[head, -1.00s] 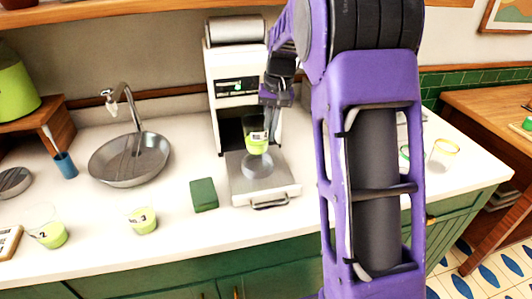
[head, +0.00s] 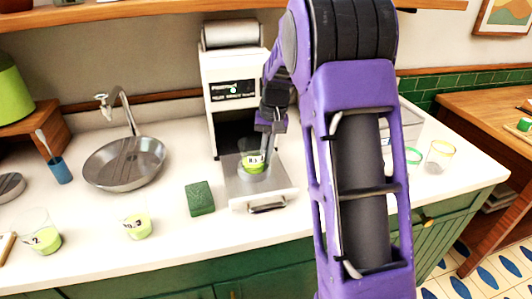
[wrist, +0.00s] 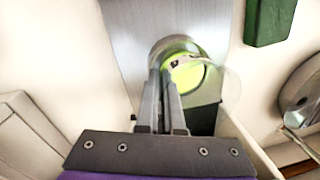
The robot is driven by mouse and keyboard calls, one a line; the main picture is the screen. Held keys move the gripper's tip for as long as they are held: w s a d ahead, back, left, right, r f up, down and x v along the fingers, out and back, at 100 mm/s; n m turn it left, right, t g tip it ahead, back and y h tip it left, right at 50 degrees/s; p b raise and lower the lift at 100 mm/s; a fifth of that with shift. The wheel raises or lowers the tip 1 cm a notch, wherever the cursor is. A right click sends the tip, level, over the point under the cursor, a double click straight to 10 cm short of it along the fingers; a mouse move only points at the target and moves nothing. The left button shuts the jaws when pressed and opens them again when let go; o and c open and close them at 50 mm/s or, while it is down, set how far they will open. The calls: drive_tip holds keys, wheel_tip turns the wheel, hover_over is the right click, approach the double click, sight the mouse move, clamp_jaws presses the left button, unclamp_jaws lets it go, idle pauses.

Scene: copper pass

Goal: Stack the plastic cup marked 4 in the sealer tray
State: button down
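The sealer (head: 232,95) is a white machine with a lit display and a roll on top. Its metal sealer tray (head: 283,192) is pulled out in front, with a handle. A clear plastic cup with lime-green contents (head: 253,160) is at the tray's round opening; I cannot tell whether it is fully seated. Its dark mark is too small to read surely. My gripper (head: 268,150) is at the cup's right side. In the wrist view, my gripper's fingers (wrist: 165,75) are close together on the wall of the cup (wrist: 188,76), partly hiding it.
Similar cups marked 3 (head: 138,226) and 2 (head: 42,238) stand on the counter to the left. A green block (head: 200,198) lies just left of the tray. A sink (head: 125,162) is farther left. Clear cups with coloured rims (head: 440,157) stand right, beyond my arm.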

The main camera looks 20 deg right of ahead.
drive_tip(key=c, duration=1.1)
unclamp_jaws()
drive_tip(key=shift+o, duration=0.2)
drive_tip(key=shift+r+p, duration=0.35)
drive_tip(key=shift+r, duration=0.2)
wheel_tip(320, 180, up, 12)
drive_tip(key=d, duration=0.1)
drive_tip(key=shift+s+d+f+p, duration=0.2)
drive_tip(key=shift+d+f+p, duration=0.05)
drive_tip(key=shift+p, duration=0.15)
